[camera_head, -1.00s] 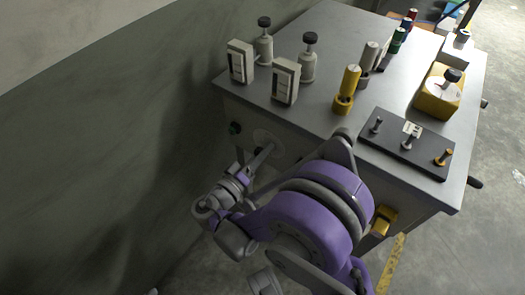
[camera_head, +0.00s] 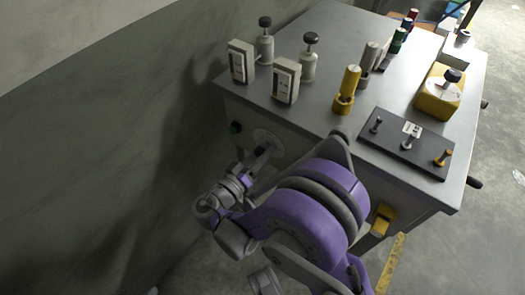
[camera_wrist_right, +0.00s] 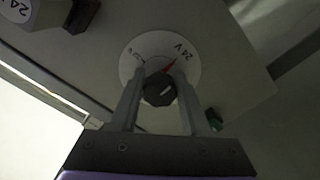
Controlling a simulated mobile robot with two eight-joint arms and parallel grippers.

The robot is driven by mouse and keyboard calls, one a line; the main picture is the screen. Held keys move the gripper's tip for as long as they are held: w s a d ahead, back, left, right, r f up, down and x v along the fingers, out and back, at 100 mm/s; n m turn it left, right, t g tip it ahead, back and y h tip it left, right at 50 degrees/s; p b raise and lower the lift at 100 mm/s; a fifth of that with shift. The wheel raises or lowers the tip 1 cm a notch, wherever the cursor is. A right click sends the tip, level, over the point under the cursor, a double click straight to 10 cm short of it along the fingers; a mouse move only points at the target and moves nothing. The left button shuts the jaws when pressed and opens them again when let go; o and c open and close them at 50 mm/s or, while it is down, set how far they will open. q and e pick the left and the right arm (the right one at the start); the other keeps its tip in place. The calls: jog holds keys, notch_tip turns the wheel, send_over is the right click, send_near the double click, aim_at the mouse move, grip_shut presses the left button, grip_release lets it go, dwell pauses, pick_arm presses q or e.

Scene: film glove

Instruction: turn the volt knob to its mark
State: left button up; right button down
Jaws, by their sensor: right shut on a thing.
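The volt knob (camera_wrist_right: 158,92) is black, with a short white line on its face. It sits at the middle of a round white dial (camera_wrist_right: 146,47) marked 12 V and 24 V. A red wedge (camera_wrist_right: 169,66) on the dial lies towards the 24 V label; the white line is slanted. My right gripper (camera_wrist_right: 160,86) is shut on the knob, one finger on each side. In the head view, the dial (camera_head: 268,139) is on the cabinet's front face, with my right gripper (camera_head: 261,155) against it. My left gripper is not in view.
The grey cabinet (camera_head: 320,42) carries two meter boxes (camera_head: 286,80), a yellow post (camera_head: 347,88), a black switch plate (camera_head: 377,142) and a yellow box (camera_head: 437,98). A green button (camera_head: 235,127) is left of the dial. The wall stands close at left.

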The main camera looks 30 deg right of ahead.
jog(key=shift+c, duration=1.9)
grip_release()
jog(key=shift+a, duration=0.1)
jog(key=v, duration=1)
jog(key=shift+s+a+p, duration=0.15)
jog(key=shift+a+p, duration=0.1)
jog(key=shift+p, duration=0.2)
